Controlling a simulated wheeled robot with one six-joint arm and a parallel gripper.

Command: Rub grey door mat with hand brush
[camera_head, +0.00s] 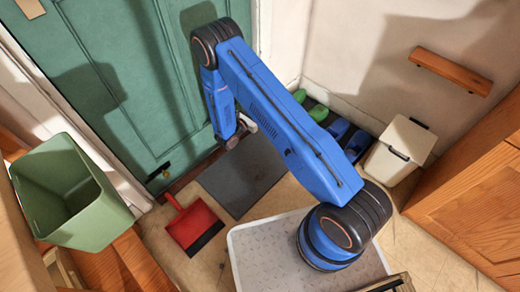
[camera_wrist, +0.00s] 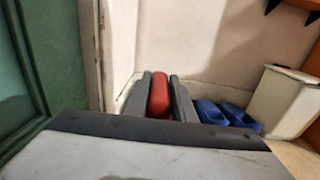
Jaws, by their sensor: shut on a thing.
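The grey door mat (camera_head: 225,188) lies flat on the floor in front of the green door. My gripper (camera_head: 241,132) is over the mat's far end, close to the door, and partly hidden by my blue arm. In the wrist view, the two grey fingers of my gripper (camera_wrist: 158,98) are shut on a red piece (camera_wrist: 160,92), which looks like the handle of the hand brush. The bristles are hidden in the wrist view. I cannot tell whether the brush touches the mat.
A red dustpan (camera_head: 193,224) lies left of the mat. A green bin (camera_head: 105,215) stands at the left. Green shoes (camera_head: 318,113) and blue shoes (camera_head: 358,143) line the wall. A white bin (camera_head: 400,150) stands right of them. The green door (camera_head: 120,75) is close behind my gripper.

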